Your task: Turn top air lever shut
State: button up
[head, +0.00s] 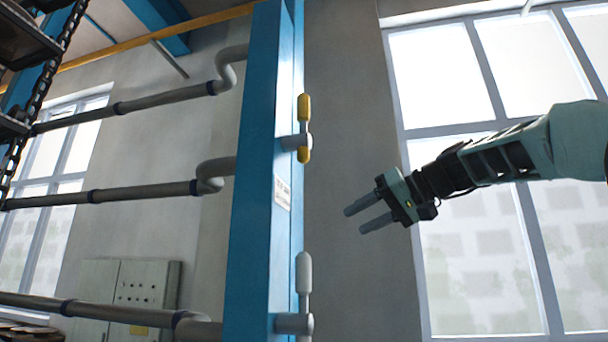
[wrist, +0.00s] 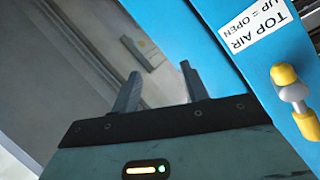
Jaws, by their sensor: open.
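The top air lever (head: 303,108) is yellow and stands upright on a grey pivot on the right side of a blue post (head: 262,150). In the wrist view the lever (wrist: 284,75) is at the right edge, beside a white label (wrist: 257,30) reading "TOP AIR UP = OPEN". My gripper (head: 356,220) is open and empty, to the right of the post and lower than the yellow lever in the head view. It is apart from the lever. In the wrist view its fingers (wrist: 160,70) point past the post's edge, left of the lever.
A second lever, grey-white (head: 304,272), stands upright lower on the same post. Grey pipes (head: 150,102) run left from the post. A grey cabinet (head: 145,290) is behind at lower left. Large windows (head: 470,270) are behind my arm. Open space lies between post and gripper.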

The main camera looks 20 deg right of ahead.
aim_at(304, 118)
jog(key=s+a+r+n+y+p, duration=0.1)
jog(key=s+r+n, duration=0.2)
jog(key=s+r, duration=0.35)
jog(key=s+r+n+t+y, duration=0.1)
jog(key=s+r+n+y, duration=0.15)
jog(key=r, duration=0.65)
jog(key=s+a+r+n+y+p, duration=0.1)
jog(key=s+r+n, duration=0.1)
jog(key=s+r, duration=0.4)
jog(key=p+x, duration=0.2)
jog(key=x, duration=0.3)
jog(key=p+x, duration=0.2)
jog(key=x, duration=0.4)
jog(key=w+d+r+p+x, duration=0.1)
jog(key=p+x, duration=0.2)
jog(key=x, duration=0.2)
jog(key=shift+w+a, duration=0.3)
jog(key=shift+w+a+f, duration=0.1)
jog(key=shift+w+a, duration=0.2)
jog(key=shift+w, duration=0.05)
grip_shut()
